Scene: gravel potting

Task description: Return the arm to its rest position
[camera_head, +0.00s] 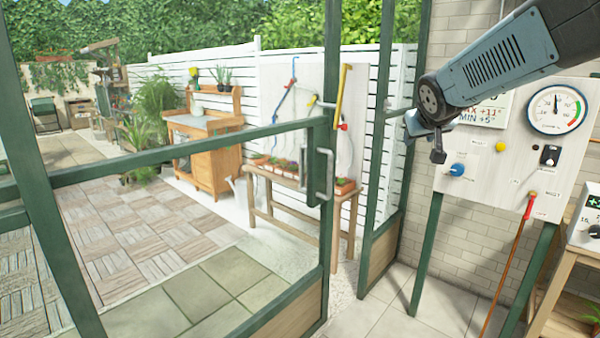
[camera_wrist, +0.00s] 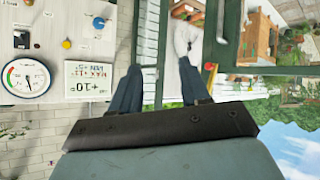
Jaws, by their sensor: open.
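My arm (camera_head: 500,65) reaches in from the upper right in the head view. My gripper (camera_head: 438,152) hangs at its end, pointing down, in front of the brick wall and left of the control panel. In the wrist view my gripper (camera_wrist: 160,64) shows two dark fingers standing apart with nothing between them. It appears clear of the panel and the door frame, though the exact distance is hard to tell.
The white panel (camera_head: 480,150) carries a round gauge (camera_head: 556,109), a blue knob (camera_head: 457,169) and a red-handled lever (camera_head: 529,205). A green-framed glass door (camera_head: 327,230) stands left. Beyond it are a potting bench (camera_head: 215,160) and a table with plants (camera_head: 300,190). Paved floor lies between.

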